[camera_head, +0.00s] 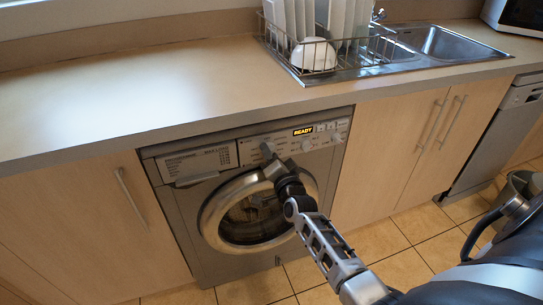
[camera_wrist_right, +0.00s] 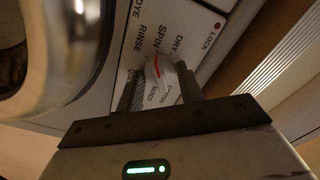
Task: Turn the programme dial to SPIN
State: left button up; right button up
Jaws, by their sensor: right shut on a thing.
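The washing machine (camera_head: 180,215) stands under the counter, its READY display (camera_head: 303,132) lit. My right gripper (camera_head: 268,152) reaches its front panel and hides the programme dial in the head view. In the right wrist view, the gripper (camera_wrist_right: 162,90) is shut on the pale programme dial (camera_wrist_right: 167,74), with a finger on each side. The dial's red mark points toward the SPIN label (camera_wrist_right: 157,38). RINSE and DRY are printed on either side of SPIN. The lower labels are partly hidden by the fingers. My left gripper is not in view.
The round door (camera_head: 211,220) with its metal ring lies just below the panel, close to my right arm. Another round knob (camera_head: 306,146) sits right of the gripper. A dish rack (camera_head: 315,55) and sink (camera_head: 450,43) are on the counter. The counter's left part is clear.

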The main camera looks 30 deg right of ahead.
jog(key=shift+m, duration=0.5)
jog(key=o, duration=1)
jog(key=p+v, duration=0.1)
jog(key=v, duration=1.5)
jog(key=shift+d, duration=0.1)
jog(key=s+a+f+n+g+y, duration=0.1)
jog(key=s+a+n+g+y, duration=0.1)
jog(key=a+n, duration=0.3)
jog(key=s+a+f+n+g+y, duration=0.1)
jog(key=s+a+n+g+y, duration=0.1)
jog(key=s+a+n, duration=0.3)
jog(key=s+a+f+n+g+y, duration=0.1)
jog(key=s+a+n+g+y, duration=0.1)
jog(key=a+n, duration=0.4)
jog(key=shift+s+a+f+n+g+y+p, duration=0.15)
jog(key=shift+s+a+f+n+g+y, duration=0.1)
jog(key=shift+s+y, duration=0.2)
jog(key=shift+s+a+f+n+g+y+p, duration=0.15)
jog(key=shift+s+n+y, duration=0.1)
jog(key=shift+s+y, duration=0.15)
